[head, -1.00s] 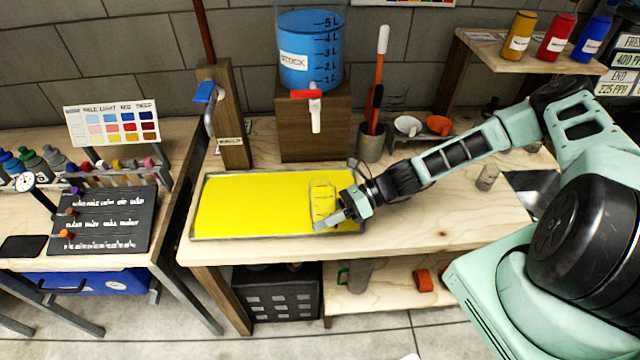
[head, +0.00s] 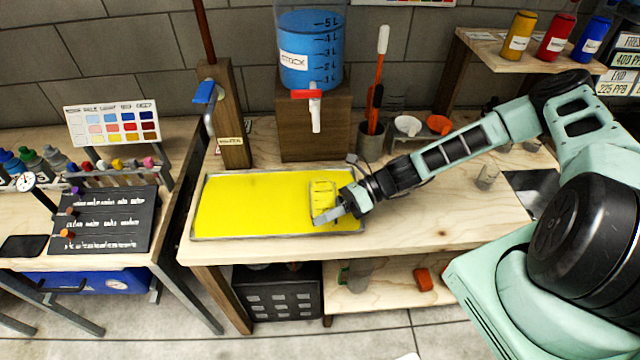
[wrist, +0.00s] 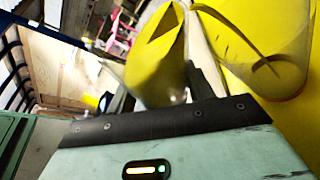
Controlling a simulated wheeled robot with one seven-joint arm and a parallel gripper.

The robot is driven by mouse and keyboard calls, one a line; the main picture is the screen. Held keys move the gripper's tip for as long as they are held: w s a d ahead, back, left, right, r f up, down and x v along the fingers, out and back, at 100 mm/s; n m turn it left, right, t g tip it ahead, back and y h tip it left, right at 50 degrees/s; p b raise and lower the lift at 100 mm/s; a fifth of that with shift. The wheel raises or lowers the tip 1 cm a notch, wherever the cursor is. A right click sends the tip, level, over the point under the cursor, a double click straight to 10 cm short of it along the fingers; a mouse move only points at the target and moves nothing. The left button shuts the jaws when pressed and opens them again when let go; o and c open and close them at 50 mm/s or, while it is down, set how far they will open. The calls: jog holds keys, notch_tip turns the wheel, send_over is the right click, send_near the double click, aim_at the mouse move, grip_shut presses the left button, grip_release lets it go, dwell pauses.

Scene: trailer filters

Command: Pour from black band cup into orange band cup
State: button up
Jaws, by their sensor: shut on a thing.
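My gripper (head: 331,214) is shut on a clear cup (head: 322,196) with dark marks on its side, over the right end of the yellow tray (head: 250,205). Yellow shows through the cup, and I cannot tell its contents from the tray behind. The cup looks close to upright in the head view. In the wrist view a yellow-looking cup shape (wrist: 155,65) stands just beyond my gripper's palm. I cannot make out a black or an orange band on it.
A blue-filled tank (head: 308,55) with a red-handled tap (head: 314,95) stands on a wooden block behind the tray. A grey holder (head: 370,140) with tools, a white bowl-like piece (head: 408,126) and an orange one (head: 439,124) stand behind my arm.

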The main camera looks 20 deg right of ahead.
aim_at(333, 201)
jog(key=shift+s+r+m+g+y, duration=0.15)
jog(key=shift+r+m+g+y, duration=0.3)
jog(key=shift+r+m, duration=0.6)
dwell(3.0)
jog(key=shift+f+m+g+y+b, duration=0.15)
jog(key=shift+m+g+y+b, duration=0.15)
jog(key=shift+m+b, duration=0.55)
dwell(2.0)
jog(key=r+n+p, duration=0.1)
jog(key=p, duration=0.1)
jog(key=shift+r+n+p, duration=0.15)
jog(key=shift+n+p, duration=0.15)
jog(key=shift+p, duration=0.05)
notch_tip(333, 201, down, 2)
jog(key=shift+f+n+t+h+b, duration=0.1)
jog(key=shift+n+t+h+b, duration=0.45)
jog(key=shift+n+h, duration=0.1)
jog(key=shift+f+n, duration=0.35)
